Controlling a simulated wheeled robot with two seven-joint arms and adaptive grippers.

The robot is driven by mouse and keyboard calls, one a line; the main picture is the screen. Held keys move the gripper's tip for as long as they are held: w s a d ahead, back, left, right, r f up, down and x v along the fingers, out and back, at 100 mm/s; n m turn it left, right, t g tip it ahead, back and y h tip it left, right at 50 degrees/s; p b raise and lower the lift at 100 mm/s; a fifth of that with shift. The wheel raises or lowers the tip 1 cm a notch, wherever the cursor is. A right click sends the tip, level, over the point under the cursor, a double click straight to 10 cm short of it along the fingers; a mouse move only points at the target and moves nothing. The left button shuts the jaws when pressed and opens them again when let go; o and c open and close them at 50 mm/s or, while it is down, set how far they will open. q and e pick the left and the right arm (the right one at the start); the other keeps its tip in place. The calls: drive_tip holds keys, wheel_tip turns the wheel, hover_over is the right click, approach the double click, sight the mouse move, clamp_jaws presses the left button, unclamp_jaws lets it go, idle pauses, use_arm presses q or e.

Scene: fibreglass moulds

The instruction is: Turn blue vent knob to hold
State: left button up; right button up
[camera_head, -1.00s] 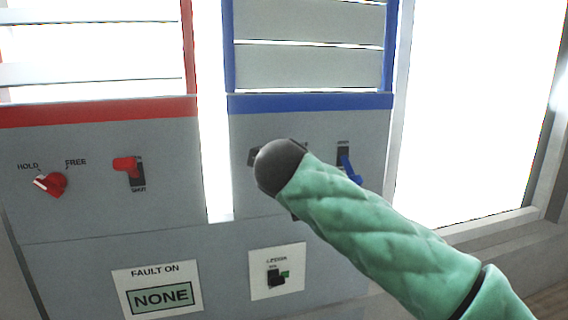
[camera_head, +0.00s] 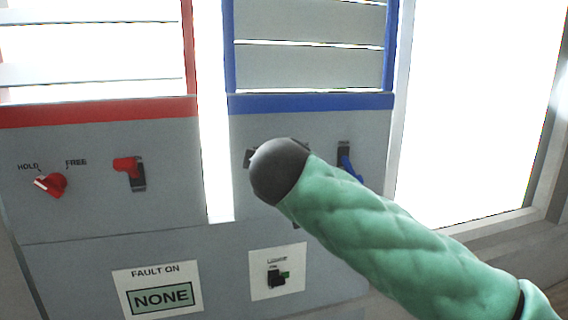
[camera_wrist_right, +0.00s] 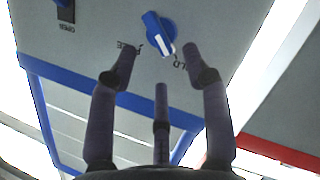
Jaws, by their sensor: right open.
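The blue vent knob (camera_wrist_right: 158,32) shows in the right wrist view, on the grey panel just beyond my fingertips. Its white-marked end points down and slightly right, towards the partly hidden HOLD lettering. The FREE lettering is left of it, partly behind a finger. My right gripper (camera_wrist_right: 158,62) is open, its fingers spread below the knob in the picture, with nothing between them. I cannot tell whether any finger touches the panel. In the head view my right arm's dark rounded end hides the knob and the gripper. My left gripper is not in view.
A blue switch (camera_head: 350,169) is close right of my right arm's end. A red knob (camera_head: 50,184) and red switch (camera_head: 127,167) are on the left panel. Below are a small dark switch (camera_head: 277,278) and a sign reading FAULT ON NONE (camera_head: 160,297).

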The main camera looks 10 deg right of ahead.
drive_tip(key=v, duration=0.7)
drive_tip(key=shift+s, duration=0.25)
drive_tip(key=shift+a, duration=0.1)
